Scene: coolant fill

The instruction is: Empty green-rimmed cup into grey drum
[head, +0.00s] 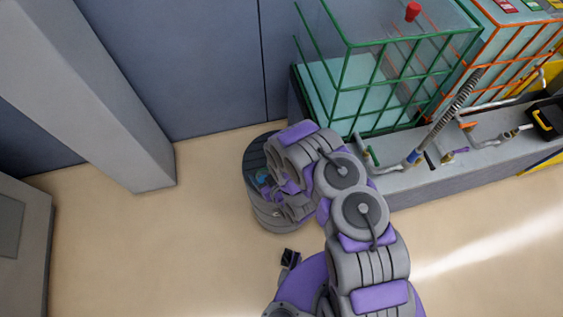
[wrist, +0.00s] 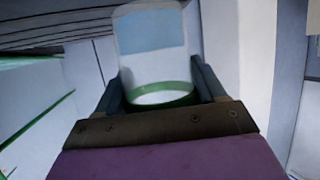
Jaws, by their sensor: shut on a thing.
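The green-rimmed cup (wrist: 152,50) is a clear, pale cup with a light blue patch in its body. In the wrist view its green rim (wrist: 160,97) is nearest the camera and its body extends away. My gripper (wrist: 157,80) is shut on the cup, with a dark finger on each side. The grey drum (head: 272,217) stands on the floor in the head view. My gripper is over the drum's top, and my arm hides part of it. A small bluish-green bit (head: 263,179) shows by my gripper, probably the cup. I cannot tell whether liquid is flowing.
A grey pillar (head: 110,90) stands left of the drum, with a blue wall (head: 205,70) behind. A green-framed tank (head: 375,75) and an orange-framed one (head: 515,50) sit at the right, with a grey ledge (head: 410,178) carrying pipes below. The floor left of the drum is clear.

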